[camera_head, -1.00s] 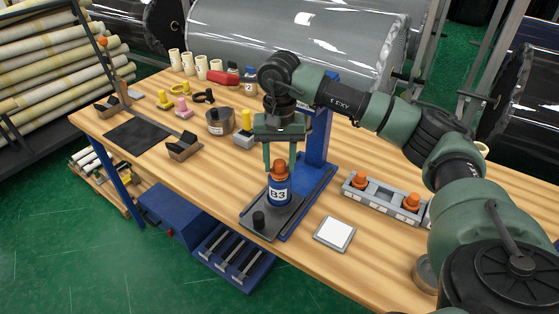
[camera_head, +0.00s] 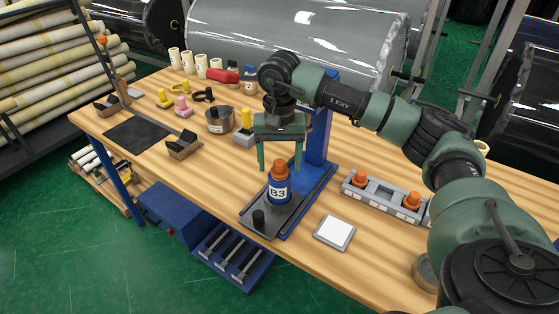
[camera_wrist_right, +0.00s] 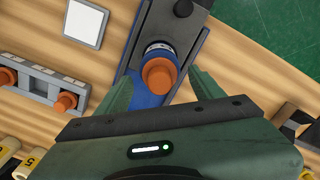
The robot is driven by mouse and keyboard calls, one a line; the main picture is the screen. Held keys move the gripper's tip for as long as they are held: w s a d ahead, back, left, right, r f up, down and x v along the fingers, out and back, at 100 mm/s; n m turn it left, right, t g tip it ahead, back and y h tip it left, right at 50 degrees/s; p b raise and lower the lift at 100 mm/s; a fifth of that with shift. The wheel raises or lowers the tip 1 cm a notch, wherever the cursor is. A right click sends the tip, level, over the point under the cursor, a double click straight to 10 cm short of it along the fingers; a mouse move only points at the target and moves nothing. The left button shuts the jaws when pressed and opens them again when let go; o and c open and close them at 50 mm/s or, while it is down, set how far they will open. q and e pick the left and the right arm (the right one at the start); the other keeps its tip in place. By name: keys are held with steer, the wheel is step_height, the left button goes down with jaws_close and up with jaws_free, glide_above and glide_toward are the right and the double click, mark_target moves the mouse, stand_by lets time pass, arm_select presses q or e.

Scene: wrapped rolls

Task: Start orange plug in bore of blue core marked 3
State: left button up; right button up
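The blue core marked B3 (camera_head: 278,192) stands upright on the dark plate of a blue-posted fixture (camera_head: 318,135). The orange plug (camera_head: 279,169) sits upright on its top, in line with the core; how deep it is in the bore is hidden. My right gripper (camera_head: 279,167) is over the plug, pointing down, its fingers open on either side with gaps. My left gripper is not in view.
A grey rack (camera_head: 381,196) right of the fixture holds two more orange plugs. A white square pad (camera_head: 334,233) lies in front of it. A dark short post (camera_head: 258,219) stands on the fixture plate.

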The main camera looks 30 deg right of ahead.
step_height(320, 180, up, 8)
steer(key=shift+f+b, duration=0.1)
steer(key=shift+b, duration=0.7)
